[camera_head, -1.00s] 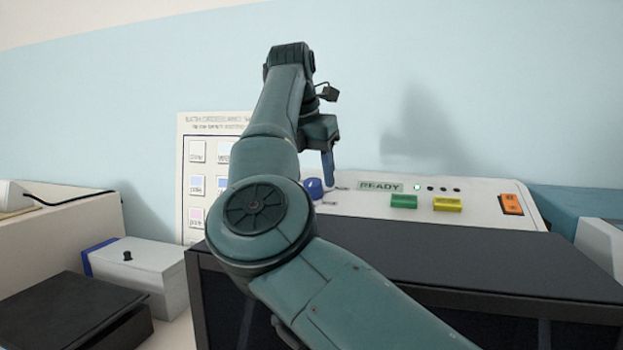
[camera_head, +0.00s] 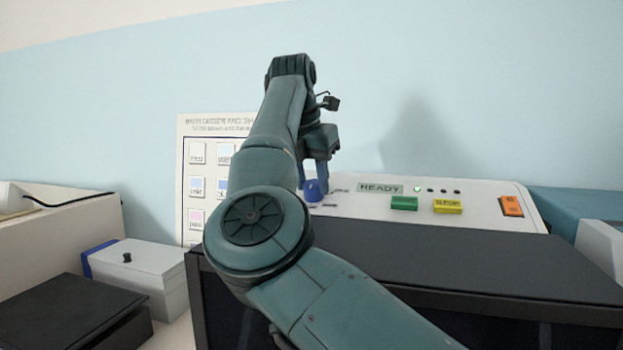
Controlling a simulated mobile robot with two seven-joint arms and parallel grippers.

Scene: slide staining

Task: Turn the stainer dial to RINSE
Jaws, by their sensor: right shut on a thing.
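The stainer (camera_head: 380,212) is a white control panel above a dark front box. Its blue dial (camera_head: 313,190) sits at the panel's left part, with small labels around it too blurred to read. My right gripper (camera_head: 314,184) points down over the dial and is shut on it, with its fingers at the dial's sides. My forearm hides the area left of the dial. My left gripper is not in view.
A READY display (camera_head: 381,189), a green button (camera_head: 404,203), a yellow STOP button (camera_head: 447,206) and an orange switch (camera_head: 511,206) lie right of the dial. A wall chart (camera_head: 196,170) stands behind. A white box (camera_head: 140,272) and a black device (camera_head: 75,312) stand left.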

